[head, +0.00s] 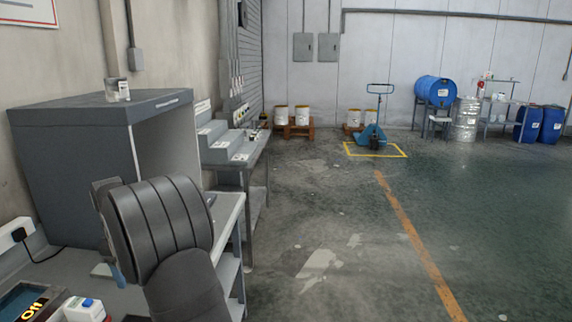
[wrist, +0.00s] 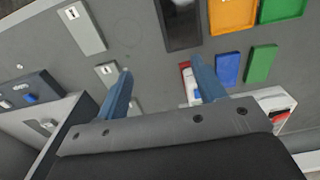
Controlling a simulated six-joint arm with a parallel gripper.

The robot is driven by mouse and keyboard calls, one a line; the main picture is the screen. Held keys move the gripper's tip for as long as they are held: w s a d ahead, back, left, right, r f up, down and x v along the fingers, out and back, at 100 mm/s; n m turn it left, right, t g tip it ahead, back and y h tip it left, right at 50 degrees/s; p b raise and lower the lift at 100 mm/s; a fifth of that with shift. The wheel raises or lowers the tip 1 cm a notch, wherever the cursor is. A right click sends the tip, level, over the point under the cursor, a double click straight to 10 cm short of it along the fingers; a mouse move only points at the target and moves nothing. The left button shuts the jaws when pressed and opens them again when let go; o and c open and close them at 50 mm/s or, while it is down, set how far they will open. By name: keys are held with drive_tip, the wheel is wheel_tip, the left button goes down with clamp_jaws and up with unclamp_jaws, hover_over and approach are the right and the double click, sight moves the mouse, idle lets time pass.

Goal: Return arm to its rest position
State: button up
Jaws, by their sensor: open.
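My gripper (wrist: 162,82) shows in the wrist view with its two blue fingers spread apart and nothing between them. It is above a grey work surface (wrist: 135,40). In the head view my arm covers part of the bench at the lower left, and the fingertips there are mostly hidden. How far the fingers are from the surface is hard to tell.
In the wrist view, blue (wrist: 228,69) and green (wrist: 260,63) blocks lie right of the fingers, near orange (wrist: 232,14) trays. In the head view, a grey booth (head: 95,140) stands beside my arm. The floor (head: 330,220) to the right is open.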

drive_tip(key=s+d, duration=0.1)
drive_tip(key=d, duration=1.2)
drive_tip(key=s+a+f, duration=0.1)
drive_tip(key=a+f, duration=0.1)
drive_tip(key=a, duration=0.1)
drive_tip(key=s+a+f, duration=0.1)
drive_tip(key=a+f, duration=0.1)
drive_tip(key=a, duration=0.2)
drive_tip(key=s+a+f, duration=0.1)
drive_tip(key=a+f, duration=0.2)
drive_tip(key=a, duration=0.1)
drive_tip(key=shift+s+f, duration=0.1)
drive_tip(key=shift+a+f, duration=0.25)
drive_tip(key=shift+f, duration=0.5)
